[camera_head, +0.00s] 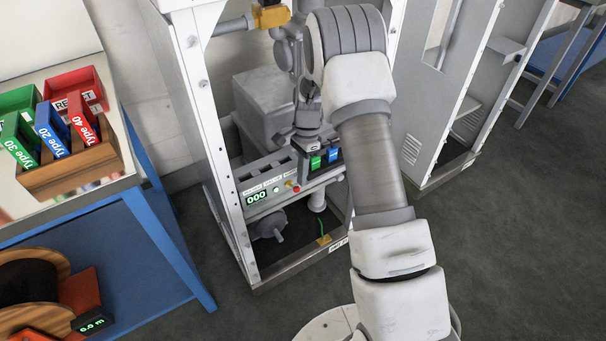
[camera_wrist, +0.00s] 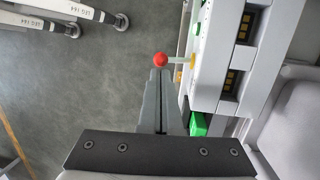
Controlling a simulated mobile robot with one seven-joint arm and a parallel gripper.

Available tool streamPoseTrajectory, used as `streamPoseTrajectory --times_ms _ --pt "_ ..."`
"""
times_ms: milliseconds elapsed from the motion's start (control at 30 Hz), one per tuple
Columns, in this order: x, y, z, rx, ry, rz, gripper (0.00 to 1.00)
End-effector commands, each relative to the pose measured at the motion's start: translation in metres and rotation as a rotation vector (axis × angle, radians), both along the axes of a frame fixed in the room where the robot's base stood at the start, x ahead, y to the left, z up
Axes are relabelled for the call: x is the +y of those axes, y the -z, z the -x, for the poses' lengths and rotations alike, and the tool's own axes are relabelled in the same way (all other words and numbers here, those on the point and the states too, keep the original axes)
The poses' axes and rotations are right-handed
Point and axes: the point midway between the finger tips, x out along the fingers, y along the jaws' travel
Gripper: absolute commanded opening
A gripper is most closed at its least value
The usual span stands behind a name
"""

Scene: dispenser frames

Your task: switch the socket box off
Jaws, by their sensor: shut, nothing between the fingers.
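The socket box (camera_head: 262,186) is a pale box low inside the white frame, with a lit green 000 display (camera_head: 257,197) on its front. A small lever with a red ball knob (camera_head: 296,189) sticks out from a yellow base on this front. In the wrist view the red knob (camera_wrist: 160,59) stands on a thin grey rod from the yellow base (camera_wrist: 193,61). My gripper (camera_wrist: 159,73) is shut and empty, its tips close to the knob. I cannot tell whether they touch it. The wrist view looks along the box's side.
A green block (camera_head: 315,162) and a blue block (camera_head: 334,155) sit in the box's slots. White frame posts (camera_head: 215,150) stand close around. A blue table with a wooden tray (camera_head: 70,175) of coloured boxes is at left. The grey floor at right is clear.

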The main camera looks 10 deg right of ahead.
Motion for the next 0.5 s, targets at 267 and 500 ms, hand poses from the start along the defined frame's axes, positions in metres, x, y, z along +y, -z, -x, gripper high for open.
streamPoseTrajectory --times_ms 267,500 --pt "-0.0013 0.0022 0.0027 -0.039 0.002 -0.013 0.0" --pt "-0.0015 0.0031 0.004 -0.071 0.0 -0.024 0.0"
